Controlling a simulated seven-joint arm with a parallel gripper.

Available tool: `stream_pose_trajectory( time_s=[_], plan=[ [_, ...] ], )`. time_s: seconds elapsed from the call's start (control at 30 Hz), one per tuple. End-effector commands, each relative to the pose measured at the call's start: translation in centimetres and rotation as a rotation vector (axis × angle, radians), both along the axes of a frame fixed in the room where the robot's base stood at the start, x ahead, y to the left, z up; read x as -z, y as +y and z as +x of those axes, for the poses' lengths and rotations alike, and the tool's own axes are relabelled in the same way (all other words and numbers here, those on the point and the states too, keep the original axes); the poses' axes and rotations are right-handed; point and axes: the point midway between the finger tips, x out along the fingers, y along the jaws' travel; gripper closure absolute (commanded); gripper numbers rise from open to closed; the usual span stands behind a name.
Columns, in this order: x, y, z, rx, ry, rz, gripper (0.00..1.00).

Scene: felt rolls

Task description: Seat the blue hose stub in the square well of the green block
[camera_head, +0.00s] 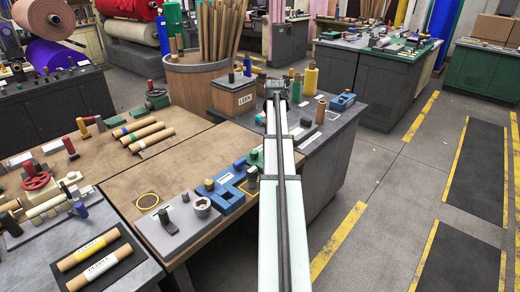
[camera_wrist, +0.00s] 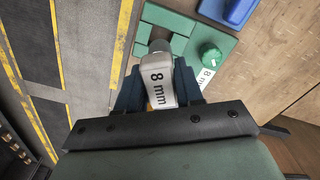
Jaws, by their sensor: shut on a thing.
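In the wrist view my gripper (camera_wrist: 158,78) is shut on a pale grey piece (camera_wrist: 160,72) labelled "8 mm", between its two dark blue fingers. The piece's round darker grey end points at the green block (camera_wrist: 180,24). I cannot tell whether it touches the block or enters a well. A green knob (camera_wrist: 210,55) stands on the green block, beside a white "8 mm" label.
A blue block (camera_wrist: 237,12) lies close to the green block; bare wooden tabletop (camera_wrist: 285,60) is at right. In the head view, a grey plate (camera_head: 165,238) and a blue fixture (camera_head: 228,200) stand left of my arm. Cardboard rolls (camera_head: 140,132) lie farther left.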

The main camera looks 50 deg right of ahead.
Motion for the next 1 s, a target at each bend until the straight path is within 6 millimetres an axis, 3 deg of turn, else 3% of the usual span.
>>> stream_pose_trajectory(
  time_s=[0.37,1.0],
  plan=[
    [0.1,0.0,0.0,0.000,0.000,0.000,1.00],
    [2.1,0.0,0.0,0.000,0.001,0.001,1.00]
  ],
)
